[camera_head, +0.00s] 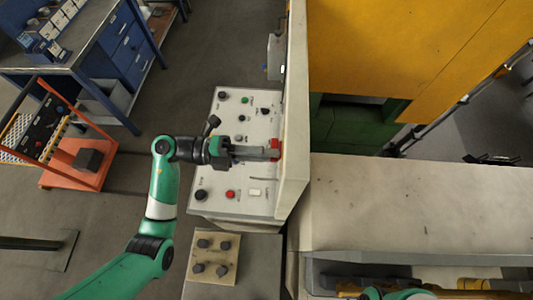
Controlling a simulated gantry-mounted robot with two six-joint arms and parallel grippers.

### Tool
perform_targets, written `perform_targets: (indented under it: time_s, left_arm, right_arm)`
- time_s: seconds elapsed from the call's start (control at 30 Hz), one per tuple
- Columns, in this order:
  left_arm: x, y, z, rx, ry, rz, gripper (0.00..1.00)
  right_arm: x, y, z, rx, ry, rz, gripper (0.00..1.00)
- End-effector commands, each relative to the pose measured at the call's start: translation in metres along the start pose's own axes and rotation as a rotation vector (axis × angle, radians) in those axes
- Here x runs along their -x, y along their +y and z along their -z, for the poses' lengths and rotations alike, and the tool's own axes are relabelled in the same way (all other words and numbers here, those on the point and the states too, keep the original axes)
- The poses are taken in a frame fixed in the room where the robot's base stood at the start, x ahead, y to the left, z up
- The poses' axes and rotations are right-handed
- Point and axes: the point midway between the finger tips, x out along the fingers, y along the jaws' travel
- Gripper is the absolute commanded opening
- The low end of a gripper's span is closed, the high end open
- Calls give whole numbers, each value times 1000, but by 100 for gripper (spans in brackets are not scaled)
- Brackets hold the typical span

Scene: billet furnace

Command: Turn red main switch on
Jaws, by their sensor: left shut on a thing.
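The red main switch (275,148) sits at the right edge of the pale control panel (231,111), beside the panel's upright wall. My left gripper (271,152) reaches across the panel from the left, its fingers pointing right. Its fingertips are shut on the red switch and hide part of it, so the switch's exact position cannot be told. Only a small green part of my right arm shows at the bottom edge; its gripper is out of view.
The panel carries black knobs (201,195), a red button (230,194) and a white rocker (254,192). A small box with several dark knobs (213,257) stands below. A blue workbench (95,58) and an orange tool cart (70,165) stand at left. Yellow machinery (400,45) fills the upper right.

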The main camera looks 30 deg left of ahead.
Motion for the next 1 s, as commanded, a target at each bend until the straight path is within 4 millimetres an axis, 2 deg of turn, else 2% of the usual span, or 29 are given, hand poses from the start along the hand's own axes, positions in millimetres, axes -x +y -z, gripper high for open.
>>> perform_targets:
  time_s: [0.3,0.73,0.77,0.9,1.0]
  left_arm:
    - [0,1,0,-86,1,1,0]
    - [0,1,0,-93,1,0,0]
    - [0,1,0,-93,1,0,22]
    - [0,1,0,-92,1,0,46]
    - [0,1,0,-92,0,0,46]
  right_arm:
    - [6,0,-5,0,0,0,50]
    - [6,0,-5,0,0,0,50]
    - [6,0,-5,0,0,0,50]
    - [6,0,-5,0,0,0,50]
    - [6,0,-5,0,0,0,50]
